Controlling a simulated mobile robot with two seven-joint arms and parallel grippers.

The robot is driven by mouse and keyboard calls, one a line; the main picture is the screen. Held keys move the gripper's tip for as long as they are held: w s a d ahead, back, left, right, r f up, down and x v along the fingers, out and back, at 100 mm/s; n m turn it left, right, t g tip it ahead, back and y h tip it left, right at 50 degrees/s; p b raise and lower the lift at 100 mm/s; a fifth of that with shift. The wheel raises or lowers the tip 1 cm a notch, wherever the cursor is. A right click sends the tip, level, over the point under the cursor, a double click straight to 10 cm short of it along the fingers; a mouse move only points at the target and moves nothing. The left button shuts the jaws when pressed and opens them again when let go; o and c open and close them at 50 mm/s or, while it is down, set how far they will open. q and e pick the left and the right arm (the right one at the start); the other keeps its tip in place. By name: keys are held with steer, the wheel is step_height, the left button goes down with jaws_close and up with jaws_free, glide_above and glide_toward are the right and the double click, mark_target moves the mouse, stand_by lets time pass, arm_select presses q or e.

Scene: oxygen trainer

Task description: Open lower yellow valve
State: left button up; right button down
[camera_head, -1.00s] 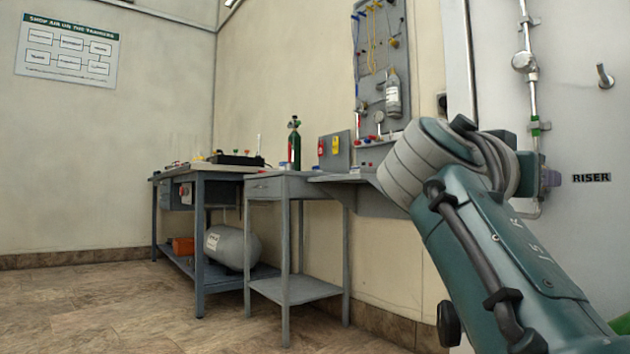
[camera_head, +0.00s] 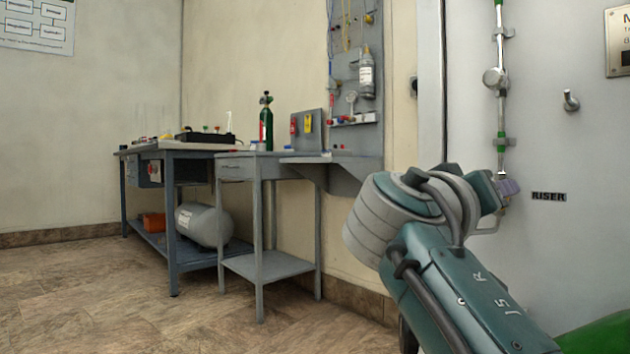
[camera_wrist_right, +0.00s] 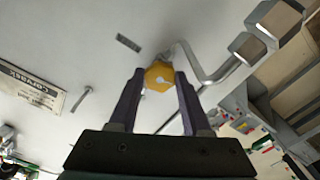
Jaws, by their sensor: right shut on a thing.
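The yellow valve knob (camera_wrist_right: 159,75) is a small many-sided yellow cap on the pale panel, at the end of a bent metal pipe in the right wrist view. My right gripper (camera_wrist_right: 160,84) has its two purple fingers on either side of the knob and is shut on it. In the head view my right arm reaches in from the bottom right, and a purple finger of the gripper (camera_head: 508,187) shows at the pipe's lower end. The knob itself is hidden there. My left gripper is not in view.
A vertical pipe (camera_head: 501,120) with green clamps runs down the pale panel, near a hook (camera_head: 571,100) and a RISER label (camera_head: 548,196). A grey side table (camera_head: 268,267) and a workbench (camera_head: 166,152) stand left. The floor in front is clear.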

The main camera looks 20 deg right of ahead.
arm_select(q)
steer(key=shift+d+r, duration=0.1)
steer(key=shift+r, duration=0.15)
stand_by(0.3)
arm_select(e)
steer(key=shift+c, duration=1.8)
jaws_free()
